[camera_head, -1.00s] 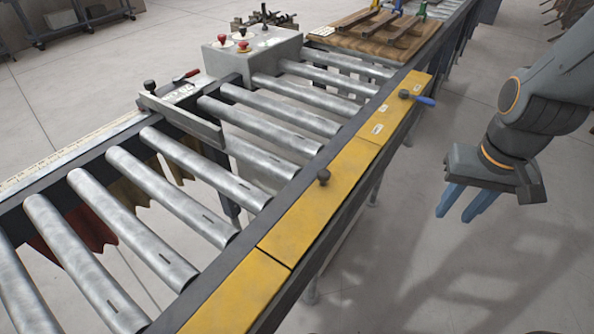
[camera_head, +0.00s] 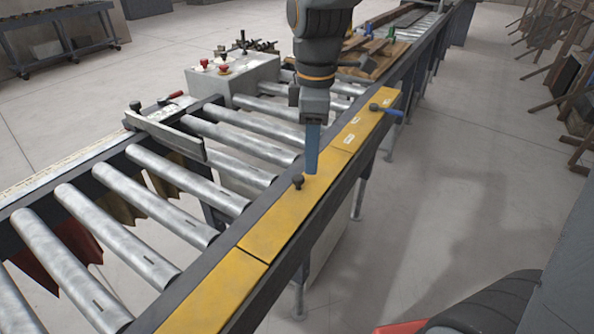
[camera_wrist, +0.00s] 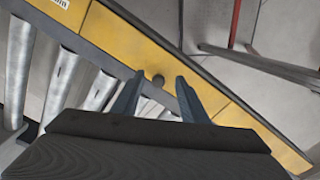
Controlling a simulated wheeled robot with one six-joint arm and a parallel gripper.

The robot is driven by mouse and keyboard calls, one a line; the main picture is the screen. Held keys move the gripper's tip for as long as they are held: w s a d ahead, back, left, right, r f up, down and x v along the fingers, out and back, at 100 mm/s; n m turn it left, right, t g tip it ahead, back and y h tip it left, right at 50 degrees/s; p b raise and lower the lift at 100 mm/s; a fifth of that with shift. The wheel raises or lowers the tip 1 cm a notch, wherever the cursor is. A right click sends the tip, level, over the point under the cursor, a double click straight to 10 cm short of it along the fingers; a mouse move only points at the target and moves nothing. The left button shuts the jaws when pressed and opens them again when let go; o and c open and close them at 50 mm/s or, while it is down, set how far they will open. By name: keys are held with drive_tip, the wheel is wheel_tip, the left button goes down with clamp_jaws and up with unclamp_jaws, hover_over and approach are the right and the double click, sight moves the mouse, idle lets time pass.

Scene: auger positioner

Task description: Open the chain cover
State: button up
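The yellow chain cover (camera_head: 268,222) runs along the near side of the roller conveyor, in several sections. A dark round knob (camera_head: 297,182) stands on one section. My gripper (camera_head: 311,172) points down just above the cover, close beside the knob in the head view. In the wrist view, the cover (camera_wrist: 130,42) crosses diagonally. The knob (camera_wrist: 158,80) shows beyond and between the two blue fingers (camera_wrist: 157,90), which stand apart with nothing held. I cannot tell whether a finger touches the cover.
A blue-handled lever (camera_head: 388,111) sits farther along the cover. The conveyor rollers (camera_head: 178,182) lie to the left. A grey control box (camera_head: 232,80) with red buttons stands behind. The floor to the right is mostly clear.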

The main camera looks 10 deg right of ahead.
sight(298, 177)
drive_tip(key=a+r+n, duration=0.2)
drive_tip(key=n, duration=0.1)
drive_tip(key=shift+w+a, duration=0.3)
drive_tip(key=shift+n, duration=0.3)
drive_tip(key=shift+f+p, duration=0.7)
drive_tip(key=shift+f, duration=3.05)
clamp_jaws()
